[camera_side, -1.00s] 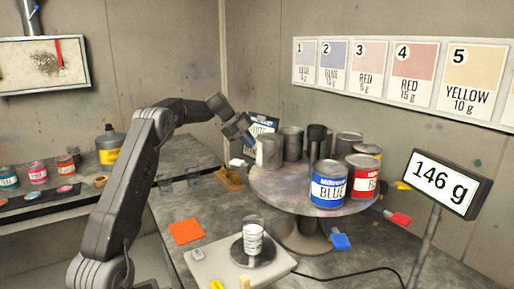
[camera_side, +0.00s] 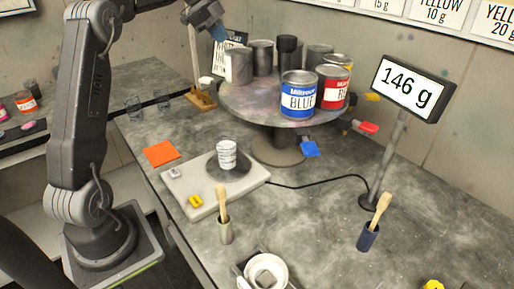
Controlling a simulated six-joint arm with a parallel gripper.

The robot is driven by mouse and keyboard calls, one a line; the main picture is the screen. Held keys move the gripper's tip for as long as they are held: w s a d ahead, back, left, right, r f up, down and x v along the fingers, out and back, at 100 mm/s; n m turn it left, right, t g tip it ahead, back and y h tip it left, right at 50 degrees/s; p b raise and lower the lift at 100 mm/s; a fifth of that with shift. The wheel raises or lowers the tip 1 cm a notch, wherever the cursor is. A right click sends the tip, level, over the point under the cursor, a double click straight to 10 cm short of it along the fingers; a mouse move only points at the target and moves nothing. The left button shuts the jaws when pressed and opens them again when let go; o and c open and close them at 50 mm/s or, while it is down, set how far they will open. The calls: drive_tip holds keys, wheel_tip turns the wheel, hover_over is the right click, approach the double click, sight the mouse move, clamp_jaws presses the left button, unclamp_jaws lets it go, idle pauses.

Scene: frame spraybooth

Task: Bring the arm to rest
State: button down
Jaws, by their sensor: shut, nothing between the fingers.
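My arm rises at the left of the side view and bends over toward the turntable. My gripper (camera_side: 217,32) is at the top, near the left edge of the turntable, close above a grey can. It is shut with nothing held, and its tips are small and partly blurred here.
The round turntable (camera_side: 240,104) carries several grey cans, a blue can (camera_side: 298,98) and a red can (camera_side: 333,88). A cup (camera_side: 227,152) stands on the scale (camera_side: 185,187); the display (camera_side: 408,88) reads 146 g. Brushes stand in holders (camera_side: 225,231) (camera_side: 368,238). A white bowl (camera_side: 283,272) is in front.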

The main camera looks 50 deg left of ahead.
drive_tip(key=s+d+r+n+y, duration=0.1)
drive_tip(key=s+d+n, duration=0.4)
drive_tip(key=d, duration=0.6)
drive_tip(key=s+d+n+y, duration=0.1)
drive_tip(key=s+d+n, duration=0.1)
drive_tip(key=s+d, duration=0.75)
drive_tip(key=s+d+f+n+y, duration=0.1)
drive_tip(key=s+d+f+n, duration=0.4)
drive_tip(key=s+d+f, duration=0.4)
drive_tip(key=s+d, duration=0.2)
drive_tip(key=s, duration=0.1)
drive_tip(key=shift+s+n, duration=0.3)
drive_tip(key=shift+s, duration=0.05)
